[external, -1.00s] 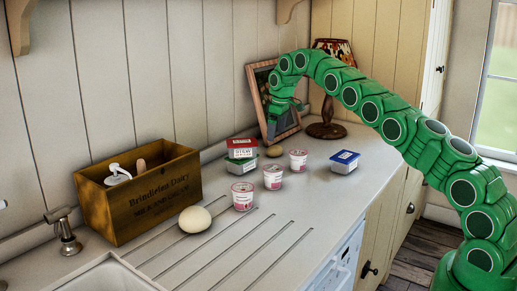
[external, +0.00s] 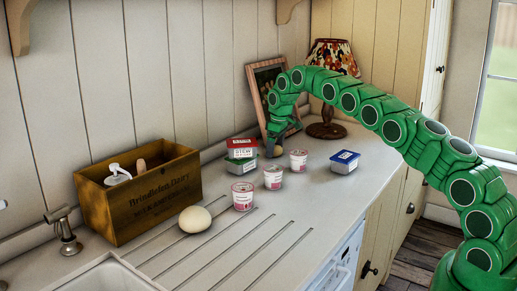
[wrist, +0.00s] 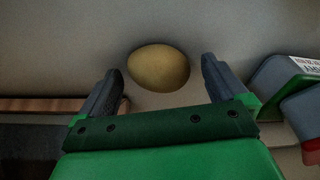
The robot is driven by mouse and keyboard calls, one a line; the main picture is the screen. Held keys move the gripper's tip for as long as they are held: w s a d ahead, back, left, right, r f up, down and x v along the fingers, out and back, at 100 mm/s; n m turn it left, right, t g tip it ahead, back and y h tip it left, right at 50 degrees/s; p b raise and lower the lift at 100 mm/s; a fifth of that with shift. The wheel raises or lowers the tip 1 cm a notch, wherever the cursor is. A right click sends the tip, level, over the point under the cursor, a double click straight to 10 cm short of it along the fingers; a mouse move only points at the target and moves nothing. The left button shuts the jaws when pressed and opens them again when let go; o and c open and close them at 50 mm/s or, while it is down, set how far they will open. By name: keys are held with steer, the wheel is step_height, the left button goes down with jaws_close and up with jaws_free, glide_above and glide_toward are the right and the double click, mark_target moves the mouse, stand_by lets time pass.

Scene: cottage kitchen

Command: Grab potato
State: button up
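The potato (wrist: 159,68) is a yellow-brown oval lying on the countertop. In the wrist view it sits between and slightly beyond the two fingertips. My gripper (wrist: 158,78) is open, with a finger on either side of the potato and a visible gap at each side. In the external view my gripper (external: 277,141) points down over the potato (external: 277,152), which is partly hidden by the fingers. A second pale, rounded object (external: 195,219), larger in the picture, lies near the sink beside the wooden box.
Stacked red and green tubs (external: 241,154) stand close left of my gripper. Yogurt cups (external: 298,160) and a blue-lidded tub (external: 344,161) are nearby. A picture frame (external: 256,88) leans behind, with a lamp (external: 328,118) to the right. A wooden box (external: 150,205) stands left.

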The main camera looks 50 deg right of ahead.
mark_target(278, 148)
steer(key=c, duration=1)
steer(key=shift+c, duration=0.2)
steer(key=shift+r, duration=1.6)
steer(key=shift+s+a+r, duration=0.15)
steer(key=shift+s+r, duration=0.3)
steer(key=shift+r, duration=0.1)
steer(key=shift+s+a+r, duration=0.15)
steer(key=shift+s+r, duration=0.3)
steer(key=shift+r, duration=0.1)
steer(key=s+a+r, duration=0.3)
steer(key=s+r, duration=0.4)
steer(key=s, duration=0.4)
steer(key=shift+s+a+r, duration=0.25)
steer(key=shift+s+r, duration=0.05)
